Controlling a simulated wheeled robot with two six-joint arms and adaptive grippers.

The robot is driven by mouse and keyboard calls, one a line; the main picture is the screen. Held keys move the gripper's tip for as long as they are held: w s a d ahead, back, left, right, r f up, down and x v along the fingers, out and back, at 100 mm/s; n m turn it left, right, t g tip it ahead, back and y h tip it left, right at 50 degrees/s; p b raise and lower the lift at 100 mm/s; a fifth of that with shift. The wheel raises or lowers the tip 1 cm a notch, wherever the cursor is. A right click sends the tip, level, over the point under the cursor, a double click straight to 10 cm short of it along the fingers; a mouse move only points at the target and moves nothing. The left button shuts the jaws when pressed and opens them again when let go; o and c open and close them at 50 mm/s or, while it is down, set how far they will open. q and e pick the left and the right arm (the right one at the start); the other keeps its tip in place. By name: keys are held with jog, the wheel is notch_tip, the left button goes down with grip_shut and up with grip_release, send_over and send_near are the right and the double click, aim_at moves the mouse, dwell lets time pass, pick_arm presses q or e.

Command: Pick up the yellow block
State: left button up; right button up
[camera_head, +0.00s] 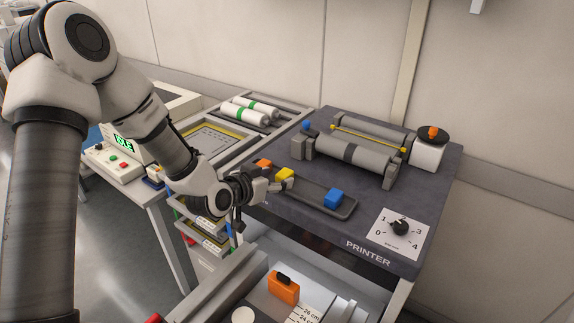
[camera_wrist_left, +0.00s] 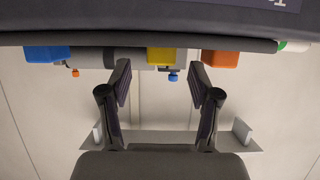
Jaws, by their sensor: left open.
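The yellow block (camera_head: 285,174) sits in a dark shallow tray (camera_head: 312,203) on the printer table, between an orange block (camera_head: 263,163) and a blue block (camera_head: 333,198). My left gripper (camera_head: 283,186) is at the tray's near edge, just in front of the yellow block; the head view does not show clearly whether they touch. In the left wrist view the gripper (camera_wrist_left: 160,80) is open and empty, its fingers apart. The yellow block (camera_wrist_left: 161,56) shows beyond and roughly between the fingertips, partly cut off by the tray edge. My right gripper is not in view.
A roller unit (camera_head: 350,155) stands behind the tray. A dial plate (camera_head: 399,234) lies on the right of the table. An orange weight-like block (camera_head: 284,287) sits in the lower area in front. White rolls (camera_head: 245,113) lie on the left rack.

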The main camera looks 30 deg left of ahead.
aim_at(280, 177)
pick_arm(q)
jog(key=shift+w+d+r+p, duration=0.15)
jog(key=shift+w+d+p, duration=0.35)
jog(key=shift+p, duration=0.25)
jog(key=w+f, duration=0.1)
jog(key=w, duration=0.1)
jog(key=w+f, duration=0.1)
jog(key=w, duration=0.1)
jog(key=shift+a+f+p, duration=0.3)
jog(key=shift+a+p, duration=0.1)
jog(key=shift+s+d+r, duration=0.2)
jog(key=shift+c, duration=0.7)
jog(key=shift+s+r, duration=0.1)
jog(key=shift+s, duration=0.05)
jog(key=c, duration=0.5)
grip_shut()
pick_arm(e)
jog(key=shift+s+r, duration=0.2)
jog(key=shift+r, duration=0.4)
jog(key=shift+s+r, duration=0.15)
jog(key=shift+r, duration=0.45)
